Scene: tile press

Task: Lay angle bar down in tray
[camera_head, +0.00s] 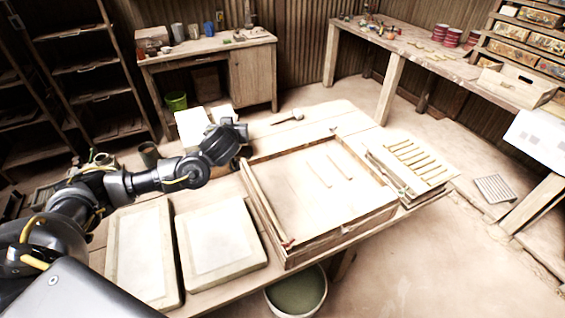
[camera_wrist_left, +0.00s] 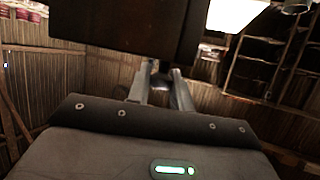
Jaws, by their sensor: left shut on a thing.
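The tray (camera_head: 340,222) is a shallow, low-walled wooden box on the middle table. Two thin strips (camera_head: 319,174) lie on its pale floor, and narrow bars run along its left and right sides. My left gripper (camera_head: 240,150) is at the tray's far left corner. In the left wrist view its fingers (camera_wrist_left: 160,75) reach up to a dark brown flat-sided piece (camera_wrist_left: 120,25), which hides the fingertips. I take this piece to be the angle bar, held in the shut gripper. Its full length and angled shape cannot be made out. My right gripper is not in view.
Two pale framed slabs (camera_head: 222,245) lie on the table left of the tray. A slatted rack (camera_head: 415,162) stands at its right. A brush (camera_head: 288,117) lies behind. A bucket (camera_head: 298,292) stands on the floor in front.

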